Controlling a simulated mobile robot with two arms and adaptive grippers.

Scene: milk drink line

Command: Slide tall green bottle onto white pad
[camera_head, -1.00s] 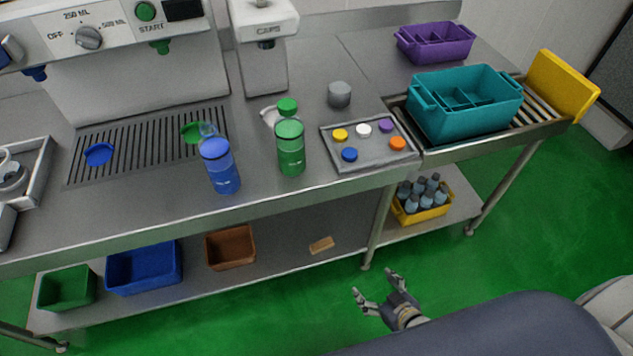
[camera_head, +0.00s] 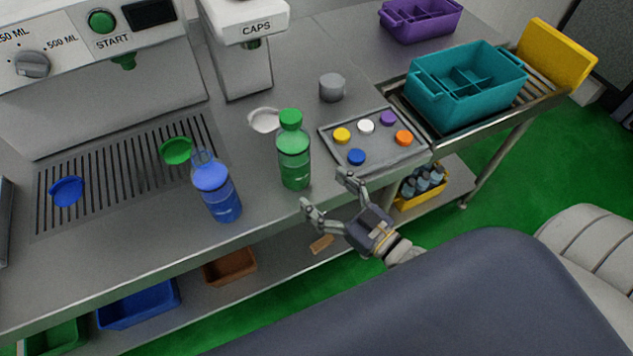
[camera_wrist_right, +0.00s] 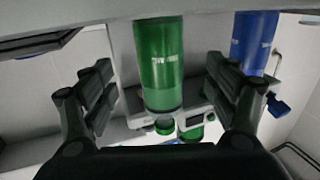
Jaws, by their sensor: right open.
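The tall green bottle (camera_head: 294,165), with a green cap, stands upright near the counter's front edge. The white pad (camera_head: 264,120) is a flat round disc behind it and slightly left, close to the caps machine. My right gripper (camera_head: 324,188) is open and empty, in front of the bottle and slightly right, fingers pointing toward it. In the right wrist view the green bottle (camera_wrist_right: 160,65) appears between the spread fingers, beyond them, with no visible contact. My left gripper is not in view.
A blue bottle (camera_head: 218,193) stands to the left. A tray of coloured caps (camera_head: 381,158) lies right of the green bottle, and a grey cylinder (camera_head: 332,87) stands behind. A green pad (camera_head: 176,150) and a blue pad (camera_head: 66,191) lie on the drain grate.

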